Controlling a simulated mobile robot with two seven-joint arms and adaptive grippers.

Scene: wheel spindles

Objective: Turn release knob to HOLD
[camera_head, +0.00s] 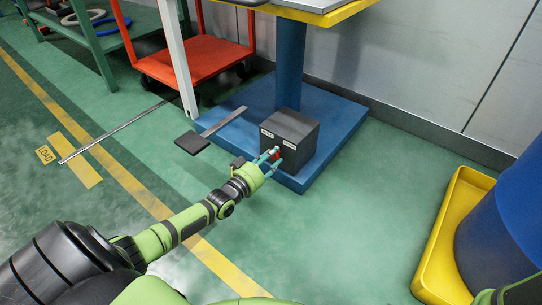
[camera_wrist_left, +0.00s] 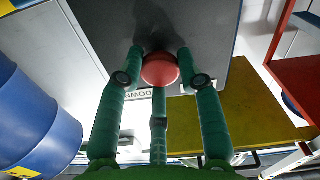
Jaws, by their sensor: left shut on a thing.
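The release knob is a small red knob (camera_head: 276,154) on the front of a dark grey box (camera_head: 301,133). The box has two white labels on its front; the left one (camera_head: 267,133) seems to read HOLD, the right one is too small to read. My left gripper (camera_head: 270,161) is at the box front, shut on the knob. In the left wrist view the round red knob (camera_wrist_left: 160,69) sits between the green fingers, with a fingertip on each side. The knob's pointing direction cannot be told. My right gripper is not in view.
The box stands on a blue base plate (camera_head: 338,118) with a blue column (camera_head: 290,65). A black pedal (camera_head: 192,143) lies to its left. An orange cart (camera_head: 195,60) is behind left, and a yellow tray (camera_head: 440,235) with a blue drum (camera_head: 505,220) at right.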

